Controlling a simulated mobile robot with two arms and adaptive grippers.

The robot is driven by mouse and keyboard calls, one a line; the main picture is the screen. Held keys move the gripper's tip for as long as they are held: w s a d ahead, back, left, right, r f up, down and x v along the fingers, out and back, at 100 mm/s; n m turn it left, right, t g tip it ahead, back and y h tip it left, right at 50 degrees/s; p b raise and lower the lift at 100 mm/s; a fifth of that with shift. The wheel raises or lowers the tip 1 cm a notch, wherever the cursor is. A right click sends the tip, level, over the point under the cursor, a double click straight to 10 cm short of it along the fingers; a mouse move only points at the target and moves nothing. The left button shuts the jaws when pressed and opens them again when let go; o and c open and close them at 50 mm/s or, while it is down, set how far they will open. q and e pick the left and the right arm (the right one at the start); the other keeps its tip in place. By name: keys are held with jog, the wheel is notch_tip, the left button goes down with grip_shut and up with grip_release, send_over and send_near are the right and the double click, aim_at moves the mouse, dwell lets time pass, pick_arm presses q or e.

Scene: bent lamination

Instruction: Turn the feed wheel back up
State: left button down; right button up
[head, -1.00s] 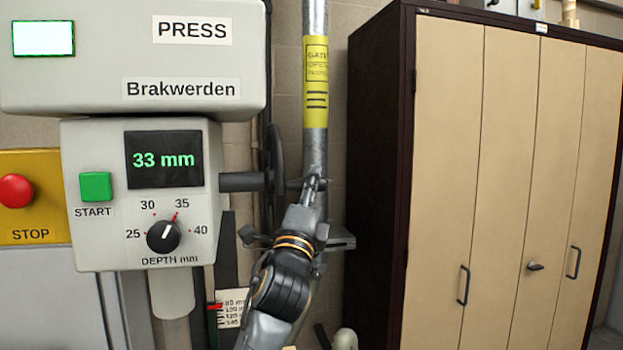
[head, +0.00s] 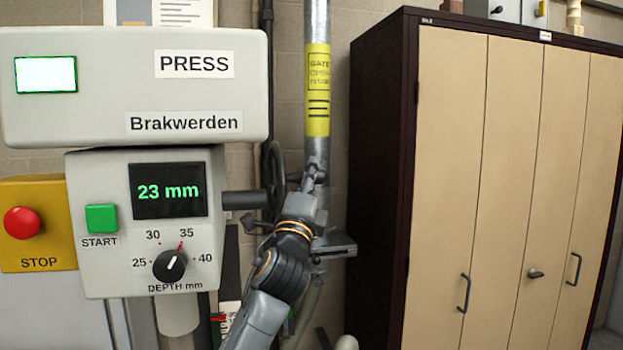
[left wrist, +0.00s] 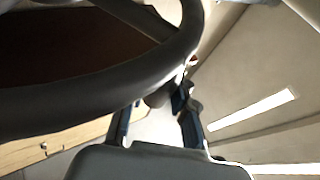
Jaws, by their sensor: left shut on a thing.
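The feed wheel (head: 271,178) is dark and seen nearly edge-on in the head view, on a shaft (head: 241,200) at the right side of the press box. Its dark rim and a spoke fill the upper left of the left wrist view (left wrist: 90,100). My left gripper (head: 312,180) is at the wheel's right side, shut on the wheel's small handle (left wrist: 158,98), which shows between the fingers in the left wrist view. The fingers partly hide the handle in the head view. The display (head: 168,190) reads 23 mm. My right gripper is not in view.
The depth dial (head: 169,266) points near 35. A green START button (head: 101,218) and red STOP button (head: 22,222) are at left. A metal pole (head: 317,150) with a yellow label stands just behind my gripper. A tall cabinet (head: 480,190) stands at right.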

pick_arm(q)
jog(key=shift+r, duration=0.2)
jog(key=c, duration=1.1)
grip_release()
jog(key=shift+s, duration=0.1)
jog(key=shift+s+f, duration=0.1)
jog(key=shift+f, duration=0.05)
jog(key=shift+s+f, duration=0.2)
jog(key=shift+f, duration=0.05)
jog(key=v, duration=0.6)
jog(key=shift+s+f, duration=0.1)
jog(key=shift+s, duration=0.25)
